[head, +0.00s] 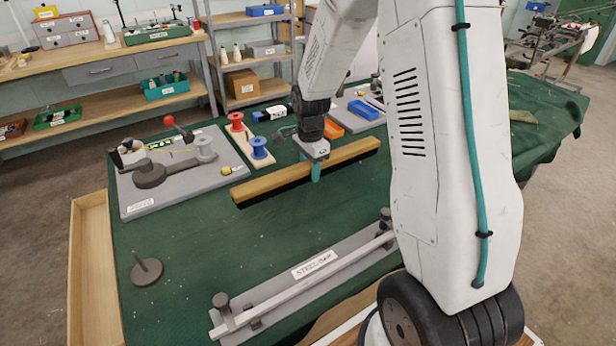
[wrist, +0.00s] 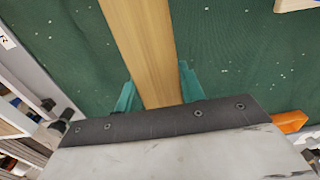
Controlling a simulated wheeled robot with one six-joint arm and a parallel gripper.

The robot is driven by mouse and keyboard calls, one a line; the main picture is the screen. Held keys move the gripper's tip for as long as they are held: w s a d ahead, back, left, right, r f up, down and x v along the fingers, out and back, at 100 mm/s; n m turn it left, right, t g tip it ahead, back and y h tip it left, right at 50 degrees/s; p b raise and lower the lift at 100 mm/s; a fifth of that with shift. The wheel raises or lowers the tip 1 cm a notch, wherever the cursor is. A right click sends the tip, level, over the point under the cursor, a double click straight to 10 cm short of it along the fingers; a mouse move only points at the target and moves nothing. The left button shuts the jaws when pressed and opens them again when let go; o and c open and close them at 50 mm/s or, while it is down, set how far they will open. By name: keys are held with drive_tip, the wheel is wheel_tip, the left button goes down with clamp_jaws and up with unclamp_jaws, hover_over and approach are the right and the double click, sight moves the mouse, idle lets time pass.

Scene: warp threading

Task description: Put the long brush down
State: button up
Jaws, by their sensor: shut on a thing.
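The long brush (head: 270,183) has a long wooden back with dark bristles along its lower side. In the head view it lies across the middle of the green-covered table (head: 190,260), slanting up to the right. My gripper (head: 316,172) is shut on the brush near its middle, from above. In the wrist view the wooden back (wrist: 143,50) runs between the two teal fingers (wrist: 155,95). Whether the bristles touch the cloth or hang just above it, I cannot tell.
A grey board with a red-knobbed device (head: 150,175) is at the left. Red and blue spools (head: 258,148) stand behind the brush. An orange block (head: 333,128) is near its far side. A labelled steel bar (head: 300,285) lies in front. The cloth between brush and bar is clear.

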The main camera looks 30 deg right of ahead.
sight(308, 177)
drive_tip(key=shift+w+a, duration=0.15)
drive_tip(key=shift+w, duration=0.15)
drive_tip(key=shift+w+f, duration=0.1)
drive_tip(key=shift+f, duration=1.7)
drive_tip(key=shift+f, duration=0.1)
drive_tip(key=o, duration=1.3)
